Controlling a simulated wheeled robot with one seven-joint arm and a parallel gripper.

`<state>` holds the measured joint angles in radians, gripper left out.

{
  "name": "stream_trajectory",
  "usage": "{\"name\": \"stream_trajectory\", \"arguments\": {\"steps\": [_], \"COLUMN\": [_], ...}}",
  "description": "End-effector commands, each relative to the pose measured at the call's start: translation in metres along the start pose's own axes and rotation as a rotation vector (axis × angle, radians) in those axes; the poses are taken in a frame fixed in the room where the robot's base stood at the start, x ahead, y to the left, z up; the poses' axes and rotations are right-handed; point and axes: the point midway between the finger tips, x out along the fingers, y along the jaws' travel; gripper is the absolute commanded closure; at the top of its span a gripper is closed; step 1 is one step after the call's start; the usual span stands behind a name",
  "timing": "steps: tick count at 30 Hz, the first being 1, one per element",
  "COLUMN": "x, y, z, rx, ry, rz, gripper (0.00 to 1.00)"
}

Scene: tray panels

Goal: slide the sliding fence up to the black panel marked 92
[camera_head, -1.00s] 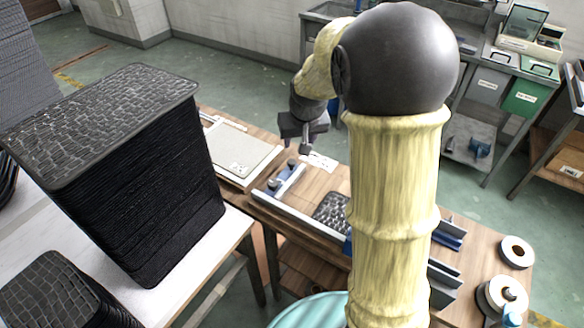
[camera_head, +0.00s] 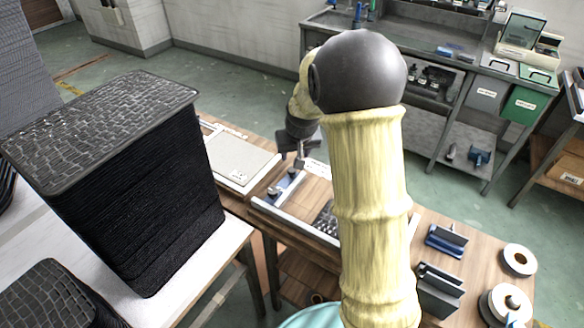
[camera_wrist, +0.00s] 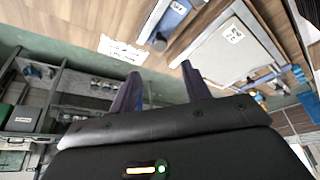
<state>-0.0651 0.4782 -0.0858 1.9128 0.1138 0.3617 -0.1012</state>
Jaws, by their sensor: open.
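My gripper (camera_head: 299,160) is open and empty above the wooden bench; its two dark fingers also show apart in the wrist view (camera_wrist: 158,90). The sliding fence, a blue-grey block with a dark knob, appears to be the piece (camera_head: 284,186) just below my gripper, partly hidden by it. In the wrist view the fence (camera_wrist: 172,20) lies at the top, beyond the fingertips and apart from them. A black textured panel (camera_head: 324,216) lies on the bench to the fence's right, mostly hidden behind my arm. I cannot read a 92 on it.
A pale panel with a small label (camera_head: 238,160) lies left of the fence. A silver rail (camera_head: 290,220) runs along the front. Tall black panel stacks (camera_head: 150,190) stand at left. Grey-blue holders (camera_head: 440,290) and tape rolls (camera_head: 519,259) are at right.

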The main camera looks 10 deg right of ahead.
Motion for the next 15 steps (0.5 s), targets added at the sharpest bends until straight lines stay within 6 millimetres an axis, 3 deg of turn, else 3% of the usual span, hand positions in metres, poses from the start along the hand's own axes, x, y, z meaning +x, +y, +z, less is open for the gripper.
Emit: {"name": "stream_trajectory", "arguments": {"steps": [15], "x": [0.088], "y": [0.000], "z": [0.001], "rx": [0.000], "ry": [-0.003], "rz": [0.000], "gripper": [0.52]}}
